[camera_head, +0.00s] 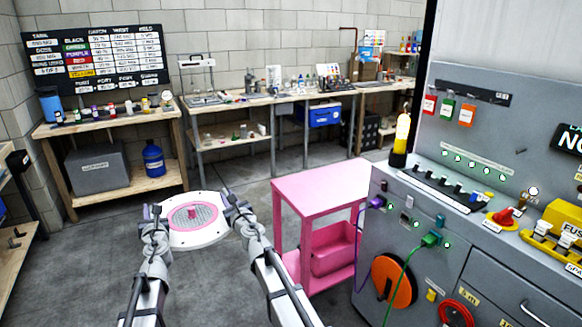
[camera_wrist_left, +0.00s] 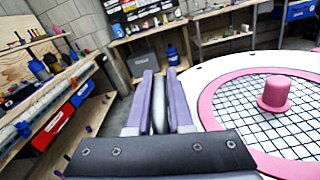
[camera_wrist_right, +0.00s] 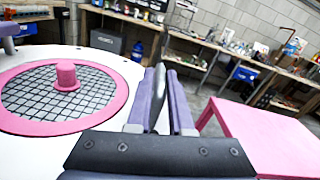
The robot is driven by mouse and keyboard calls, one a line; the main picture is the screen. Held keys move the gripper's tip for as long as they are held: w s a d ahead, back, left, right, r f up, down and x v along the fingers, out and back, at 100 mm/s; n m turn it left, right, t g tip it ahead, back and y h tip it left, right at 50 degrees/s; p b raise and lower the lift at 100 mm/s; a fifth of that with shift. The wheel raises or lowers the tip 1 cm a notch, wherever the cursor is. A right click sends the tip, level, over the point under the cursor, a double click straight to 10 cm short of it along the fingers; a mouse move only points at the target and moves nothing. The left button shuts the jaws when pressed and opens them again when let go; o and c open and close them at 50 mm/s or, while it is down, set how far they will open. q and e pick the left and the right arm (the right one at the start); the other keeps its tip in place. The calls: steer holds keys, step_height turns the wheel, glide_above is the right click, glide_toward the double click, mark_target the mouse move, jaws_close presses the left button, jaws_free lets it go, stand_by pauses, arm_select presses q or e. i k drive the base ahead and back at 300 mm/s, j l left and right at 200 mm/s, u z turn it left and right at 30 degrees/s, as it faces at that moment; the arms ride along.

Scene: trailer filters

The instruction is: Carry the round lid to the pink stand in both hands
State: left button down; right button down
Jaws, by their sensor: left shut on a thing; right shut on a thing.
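The round lid (camera_head: 178,237) is white with a pink ring, a dark mesh centre and a pink knob. It is held up off the floor between my two grippers, roughly level. My left gripper (camera_head: 152,213) is shut on its left rim; the left wrist view shows the purple fingers (camera_wrist_left: 160,105) at the edge. My right gripper (camera_head: 232,200) is shut on its right rim; the right wrist view shows those fingers (camera_wrist_right: 160,105). The pink stand (camera_head: 318,184) is to the right of the lid, apart from it, with a bare flat top. It also shows in the right wrist view (camera_wrist_right: 262,138).
A grey machine panel (camera_head: 385,235) with cables and switches stands close to the right of the stand. Wooden workbenches (camera_head: 110,122) line the back wall. A pink bin (camera_head: 335,250) sits on the stand's lower shelf. Grey floor (camera_head: 75,265) is clear around the lid.

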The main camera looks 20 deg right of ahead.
mark_target(329, 184)
steer(key=i, duration=1.65)
steer(key=z, duration=1.5)
